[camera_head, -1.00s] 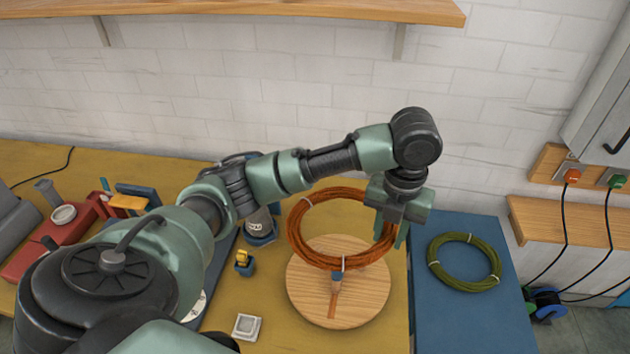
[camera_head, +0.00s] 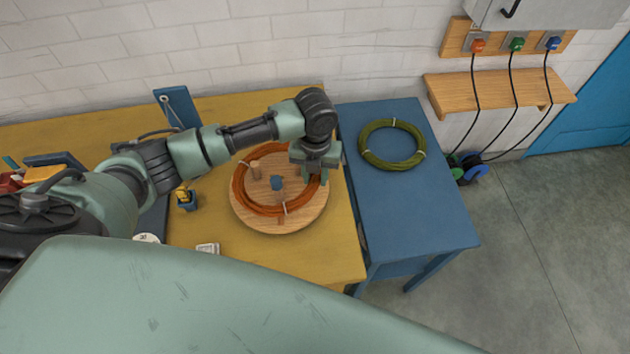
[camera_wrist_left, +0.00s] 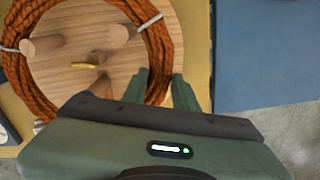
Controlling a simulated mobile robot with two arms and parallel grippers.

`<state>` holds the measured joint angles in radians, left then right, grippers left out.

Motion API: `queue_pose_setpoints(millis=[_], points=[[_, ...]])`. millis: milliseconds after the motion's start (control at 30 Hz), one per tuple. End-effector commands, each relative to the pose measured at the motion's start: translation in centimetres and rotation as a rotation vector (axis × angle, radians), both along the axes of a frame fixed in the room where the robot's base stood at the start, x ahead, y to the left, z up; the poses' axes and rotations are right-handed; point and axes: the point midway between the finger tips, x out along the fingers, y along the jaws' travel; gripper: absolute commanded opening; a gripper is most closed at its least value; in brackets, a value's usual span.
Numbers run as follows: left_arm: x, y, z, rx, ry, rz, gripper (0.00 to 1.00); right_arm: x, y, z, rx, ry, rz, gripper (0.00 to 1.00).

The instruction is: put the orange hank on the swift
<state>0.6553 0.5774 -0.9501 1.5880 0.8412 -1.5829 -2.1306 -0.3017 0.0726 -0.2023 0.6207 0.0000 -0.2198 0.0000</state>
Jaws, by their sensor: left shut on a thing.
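The orange hank (camera_head: 239,187) is a ring of cord with pale ties, held over or around the round wooden swift (camera_head: 315,217). My left gripper (camera_head: 316,174) is shut on the hank's right side. In the left wrist view the hank (camera_wrist_left: 160,45) runs to the fingers (camera_wrist_left: 160,88), with pegs (camera_wrist_left: 118,36) inside the ring. My right gripper is not in view.
The swift stands on a yellow table (camera_head: 340,255). A blue table (camera_head: 415,215) adjoins it at the right, with an olive-green hank (camera_head: 363,150) on it. A small blue holder (camera_head: 187,203) and a pale square block (camera_head: 208,248) lie left of the swift.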

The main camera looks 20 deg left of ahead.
Motion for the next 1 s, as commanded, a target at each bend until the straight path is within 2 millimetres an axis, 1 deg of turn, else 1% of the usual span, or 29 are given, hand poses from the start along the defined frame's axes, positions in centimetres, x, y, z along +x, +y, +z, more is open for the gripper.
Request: queue_pose_setpoints(millis=[33, 100, 200, 300, 600, 633, 667, 700, 1000], points=[[-0.2, 0.0, -0.9, 0.002, 0.007, 0.000, 0.00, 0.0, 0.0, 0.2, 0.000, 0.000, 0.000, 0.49], [-0.1, 0.0, -2.0, 0.003, 0.006, 0.001, 0.00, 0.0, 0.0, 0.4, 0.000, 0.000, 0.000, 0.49], [-0.2, 0.0, -3.1, 0.001, 0.004, 0.000, 0.00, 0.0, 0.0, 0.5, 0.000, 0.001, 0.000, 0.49], [-0.1, 0.0, -3.5, 0.002, 0.001, -0.001, 0.00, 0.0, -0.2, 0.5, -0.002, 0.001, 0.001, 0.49], [-0.1, 0.0, -3.8, 0.002, 0.001, 0.000, 0.00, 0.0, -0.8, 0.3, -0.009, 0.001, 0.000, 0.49], [-0.1, 0.0, -3.8, 0.002, 0.001, 0.000, 0.31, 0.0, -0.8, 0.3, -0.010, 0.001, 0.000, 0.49], [-0.1, 0.0, -3.7, 0.001, 0.001, 0.000, 0.40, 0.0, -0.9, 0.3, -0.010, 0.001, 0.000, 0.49], [-0.1, 0.0, -3.7, 0.001, 0.001, 0.000, 0.50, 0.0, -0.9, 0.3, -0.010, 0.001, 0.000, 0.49], [-0.1, 0.0, -3.7, 0.001, 0.001, 0.000, 0.50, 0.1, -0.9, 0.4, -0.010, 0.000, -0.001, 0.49]])
